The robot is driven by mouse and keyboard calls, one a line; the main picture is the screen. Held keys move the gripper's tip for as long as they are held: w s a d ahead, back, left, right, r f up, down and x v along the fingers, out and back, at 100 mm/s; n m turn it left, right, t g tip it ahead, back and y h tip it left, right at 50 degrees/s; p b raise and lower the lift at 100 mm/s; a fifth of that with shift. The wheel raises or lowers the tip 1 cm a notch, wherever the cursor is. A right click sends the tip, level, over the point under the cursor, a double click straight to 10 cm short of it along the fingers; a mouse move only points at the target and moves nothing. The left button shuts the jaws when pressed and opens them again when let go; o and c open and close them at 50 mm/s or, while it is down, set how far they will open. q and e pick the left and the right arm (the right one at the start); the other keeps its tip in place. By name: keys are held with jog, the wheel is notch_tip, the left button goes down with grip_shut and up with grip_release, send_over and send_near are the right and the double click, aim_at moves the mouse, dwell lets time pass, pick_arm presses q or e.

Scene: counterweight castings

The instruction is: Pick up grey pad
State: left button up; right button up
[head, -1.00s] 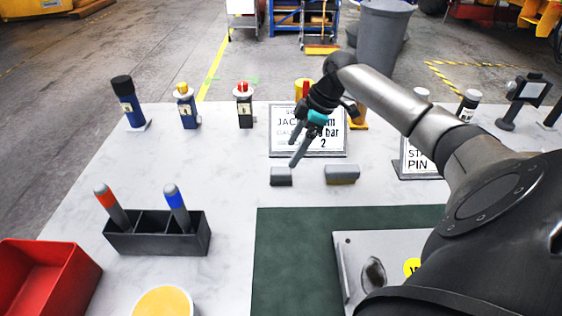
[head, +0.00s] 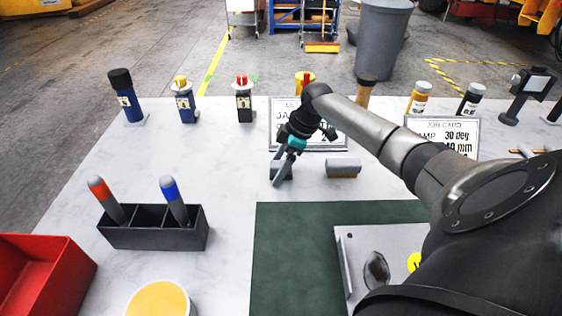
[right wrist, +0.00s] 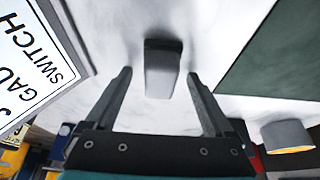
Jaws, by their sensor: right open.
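In the right wrist view the pad (right wrist: 162,72) shows between and just beyond the two fingertips, with a gap on each side. I see no contact. My left gripper is not in view.
A framed card (head: 328,141) stands close behind the pad. A green mat (head: 285,260) lies in front. A black rack (head: 150,236) with two pegs and a red bin (head: 30,280) are at the left. Table left of the pad is clear.

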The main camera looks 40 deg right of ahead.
aim_at(279, 163)
grip_shut()
dwell(0.5)
jog(key=shift+r, duration=0.1)
notch_tip(279, 163, up, 20)
jog(key=p, duration=0.4)
